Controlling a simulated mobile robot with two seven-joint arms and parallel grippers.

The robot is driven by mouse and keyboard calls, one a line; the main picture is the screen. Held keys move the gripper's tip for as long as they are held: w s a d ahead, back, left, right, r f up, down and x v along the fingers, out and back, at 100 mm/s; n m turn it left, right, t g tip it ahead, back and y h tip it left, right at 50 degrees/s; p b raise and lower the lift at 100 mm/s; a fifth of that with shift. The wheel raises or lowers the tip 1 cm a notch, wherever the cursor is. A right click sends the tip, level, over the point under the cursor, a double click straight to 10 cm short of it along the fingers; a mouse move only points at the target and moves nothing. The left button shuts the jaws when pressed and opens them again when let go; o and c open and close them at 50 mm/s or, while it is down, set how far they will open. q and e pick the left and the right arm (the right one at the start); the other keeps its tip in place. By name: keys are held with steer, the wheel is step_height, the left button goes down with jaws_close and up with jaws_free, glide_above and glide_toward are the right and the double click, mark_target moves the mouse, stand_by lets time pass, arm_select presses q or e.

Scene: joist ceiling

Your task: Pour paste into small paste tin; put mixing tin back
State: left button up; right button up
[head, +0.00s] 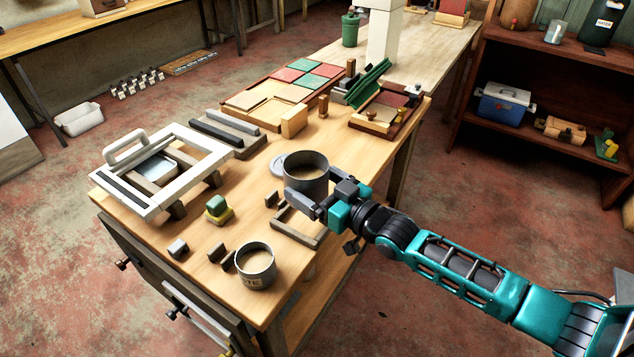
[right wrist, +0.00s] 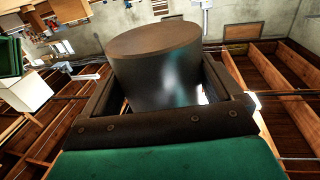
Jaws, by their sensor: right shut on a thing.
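The mixing tin (head: 306,178) is a grey cylinder with tan paste showing inside its open top. My right gripper (head: 308,196) is shut around its side, and the tin looks upright. The right wrist view shows the tin (right wrist: 158,68) between the two dark fingers (right wrist: 160,100). In the head view I cannot tell whether the tin's base is clear of the bench. The small paste tin (head: 256,268) stands upright at the bench's near end, with lettering on its front and a tan inside. It is apart from my gripper. My left gripper is not in view.
A wooden frame (head: 293,238) lies between the tins. A pale disc (head: 278,166) lies behind the mixing tin. Green and yellow blocks (head: 217,209) and a white hinged frame (head: 205,148) stand to the left. Small dark blocks (head: 217,252) stand beside the paste tin.

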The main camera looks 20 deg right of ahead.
steer(key=shift+f+b, duration=0.65)
step_height(320, 180, down, 4)
steer(key=b, duration=0.3)
steer(key=shift+b, duration=0.4)
steer(key=shift+f+b, duration=0.6)
arm_select(q)
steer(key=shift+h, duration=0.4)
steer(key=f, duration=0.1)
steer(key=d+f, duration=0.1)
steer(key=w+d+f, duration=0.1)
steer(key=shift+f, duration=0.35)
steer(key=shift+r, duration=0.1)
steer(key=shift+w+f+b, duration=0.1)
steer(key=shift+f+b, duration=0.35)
steer(key=shift+b, duration=0.05)
arm_select(e)
steer(key=shift+f, duration=0.6)
steer(key=o, duration=1.5)
steer(key=shift+f, duration=0.1)
